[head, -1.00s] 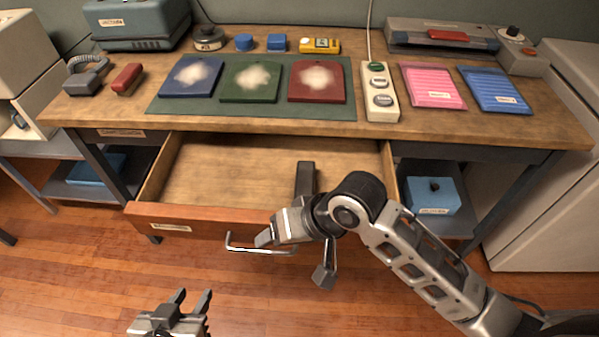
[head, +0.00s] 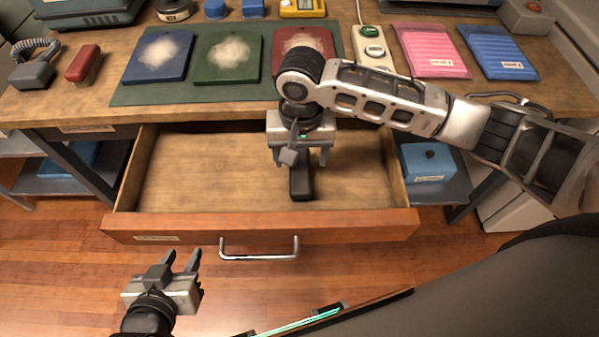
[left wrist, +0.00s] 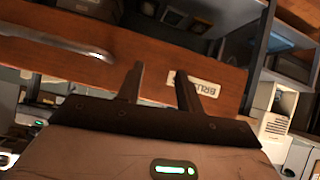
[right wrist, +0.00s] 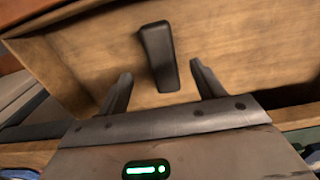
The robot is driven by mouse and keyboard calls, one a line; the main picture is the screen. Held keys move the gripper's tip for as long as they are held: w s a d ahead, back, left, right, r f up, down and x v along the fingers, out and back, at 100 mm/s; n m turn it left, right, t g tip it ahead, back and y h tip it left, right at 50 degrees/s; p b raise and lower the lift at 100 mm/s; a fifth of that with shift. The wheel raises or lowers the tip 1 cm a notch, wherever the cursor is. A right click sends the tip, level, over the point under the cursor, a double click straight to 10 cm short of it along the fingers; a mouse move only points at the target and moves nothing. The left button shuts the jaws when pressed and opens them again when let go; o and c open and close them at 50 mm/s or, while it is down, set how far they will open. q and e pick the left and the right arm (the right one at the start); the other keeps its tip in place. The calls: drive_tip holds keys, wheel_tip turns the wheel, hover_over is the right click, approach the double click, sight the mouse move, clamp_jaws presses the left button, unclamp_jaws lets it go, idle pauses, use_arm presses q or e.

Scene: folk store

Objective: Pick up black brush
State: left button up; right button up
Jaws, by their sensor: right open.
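The black brush (head: 301,184) lies in the open wooden drawer (head: 192,180), right of its middle. My right gripper (head: 303,160) is over the drawer, above the brush, and covers the brush's far part in the head view. In the right wrist view the brush (right wrist: 158,55) lies ahead of the fingertips, roughly between their lines, and the open fingers (right wrist: 160,82) are apart from it. My left gripper (head: 180,262) is open and empty in front of the drawer, low at the left. In the left wrist view its fingers (left wrist: 160,75) face the labelled drawer front.
The drawer's front panel (head: 330,228) and metal handle (head: 260,250) stand out from the table. Blue, green and red boards with white powder lie on a green mat (head: 130,93). The drawer's left half is empty.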

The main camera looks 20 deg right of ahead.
sight(300, 172)
drive_tip(key=f, duration=0.5)
drive_tip(key=f+b, duration=0.1)
drive_tip(key=f, duration=0.2)
drive_tip(key=shift+w, duration=0.35)
drive_tip(key=shift+r, duration=0.1)
drive_tip(key=c, duration=1.1)
